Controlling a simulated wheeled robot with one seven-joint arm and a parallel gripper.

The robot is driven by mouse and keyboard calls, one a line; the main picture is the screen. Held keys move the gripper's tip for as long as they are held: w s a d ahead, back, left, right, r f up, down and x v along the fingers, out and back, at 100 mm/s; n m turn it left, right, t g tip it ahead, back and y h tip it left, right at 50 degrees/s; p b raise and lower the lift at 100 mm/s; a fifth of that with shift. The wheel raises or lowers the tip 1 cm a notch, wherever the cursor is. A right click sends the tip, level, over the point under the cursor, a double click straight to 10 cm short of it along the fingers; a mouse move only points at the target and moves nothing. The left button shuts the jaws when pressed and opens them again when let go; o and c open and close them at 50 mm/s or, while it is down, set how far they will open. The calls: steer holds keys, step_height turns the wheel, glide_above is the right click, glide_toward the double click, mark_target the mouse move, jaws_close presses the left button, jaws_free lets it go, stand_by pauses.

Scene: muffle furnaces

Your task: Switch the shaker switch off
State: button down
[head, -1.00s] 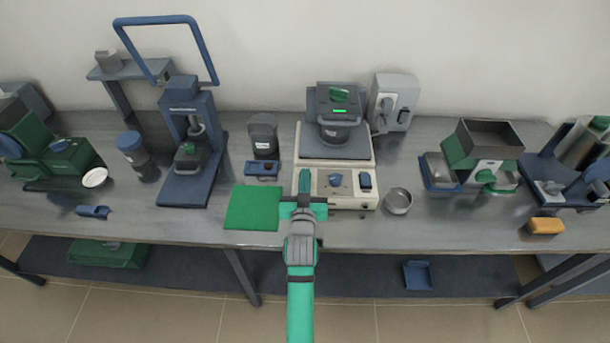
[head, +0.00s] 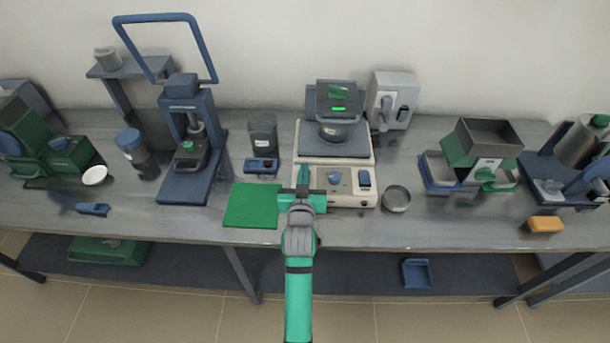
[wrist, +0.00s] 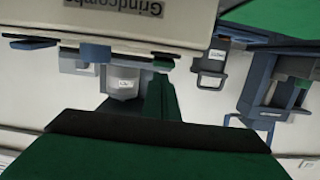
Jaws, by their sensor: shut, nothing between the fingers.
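The cream shaker base (head: 350,201) stands at the middle of the bench with a dark shaker unit (head: 338,100) and a lit green display on top. Which way the rocker is tipped is too small to tell. The wrist view shows the base (wrist: 130,18) upside down with lettering; contact cannot be told.
A green mat (head: 252,206) lies left of my gripper, and a round metal dish (head: 397,199) sits right of the base. A blue press (head: 190,150) stands farther left. A grey box with a lever (head: 391,100) stands behind the base. The bench front edge is close.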

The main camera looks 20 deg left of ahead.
step_height(320, 180, up, 3)
steer(key=shift+a+f, duration=0.1)
steer(key=r+v, duration=0.1)
steer(key=v, duration=0.8)
steer(key=shift+r, duration=0.45)
steer(key=s+d+f+m+h, duration=0.2)
steer(key=s+d+f, duration=1)
steer(key=s, duration=0.4)
steer(key=s+d+m+h, duration=0.1)
steer(key=s+d, duration=0.3)
steer(key=s, duration=0.6)
steer(key=s+d+r+h, duration=0.1)
steer(key=s+d+h, duration=0.1)
steer(key=s, duration=0.8)
steer(key=shift+s+d+m, duration=0.3)
steer(key=shift+d+m, duration=0.1)
steer(key=shift+d, duration=0.45)
steer(key=shift+r, duration=0.1)
